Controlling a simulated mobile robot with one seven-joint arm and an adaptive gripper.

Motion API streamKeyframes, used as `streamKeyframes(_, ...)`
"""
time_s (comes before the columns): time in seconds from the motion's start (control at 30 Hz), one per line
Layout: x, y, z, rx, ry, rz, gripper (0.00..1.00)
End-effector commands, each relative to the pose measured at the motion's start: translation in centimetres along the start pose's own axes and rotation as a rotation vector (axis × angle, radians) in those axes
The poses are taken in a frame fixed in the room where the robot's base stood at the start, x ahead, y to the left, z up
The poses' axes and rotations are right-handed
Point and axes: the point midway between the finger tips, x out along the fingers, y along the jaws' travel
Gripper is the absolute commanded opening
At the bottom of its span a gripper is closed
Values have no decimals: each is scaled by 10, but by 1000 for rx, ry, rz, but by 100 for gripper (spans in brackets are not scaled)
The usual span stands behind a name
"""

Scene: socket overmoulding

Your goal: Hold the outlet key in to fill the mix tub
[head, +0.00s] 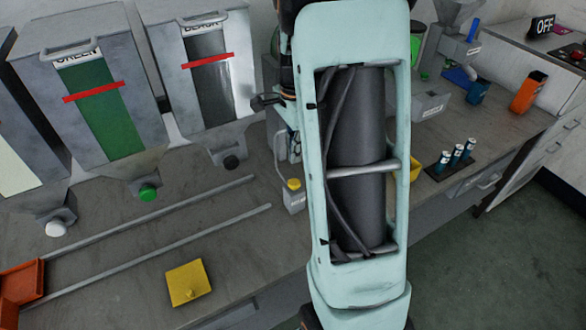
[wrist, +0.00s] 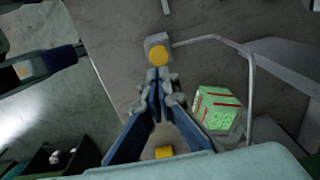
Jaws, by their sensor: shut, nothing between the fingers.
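Round outlet knobs show under the hoppers in the head view: a white one (head: 56,229), a green one (head: 148,193) and a black one (head: 231,163). A small grey body with a yellow knob (head: 293,184) stands on the bench beside my arm. In the wrist view a yellow knob (wrist: 160,50) on a grey block lies just beyond my fingertips. My gripper (wrist: 157,76) is shut and empty, its tips close to that knob; I cannot tell whether they touch. My arm covers much of the bench. I cannot pick out the mix tub with certainty.
Hoppers marked green (head: 95,100) and black (head: 208,75) stand at the back. Two rails (head: 160,235) run along the bench, with a yellow plate (head: 188,283) in front and an orange bin (head: 22,283) at left. Blue cylinders (head: 456,155) stand right.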

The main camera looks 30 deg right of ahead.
Motion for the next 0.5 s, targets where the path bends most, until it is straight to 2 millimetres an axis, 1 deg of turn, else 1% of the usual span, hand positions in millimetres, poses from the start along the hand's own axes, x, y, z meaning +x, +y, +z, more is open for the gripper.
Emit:
streamKeyframes(0.03, -11, -2, 0, -1, 1, -5, 0)
streamKeyframes(0.1, -23, -2, 0, -1, 1, -5, 0)
streamKeyframes(0.2, -35, -2, 0, -2, 0, -3, 0)
streamKeyframes(0.33, -44, -2, 0, -1, 0, -3, 0)
streamKeyframes(0.5, -46, -1, 0, -1, 0, -2, 0)
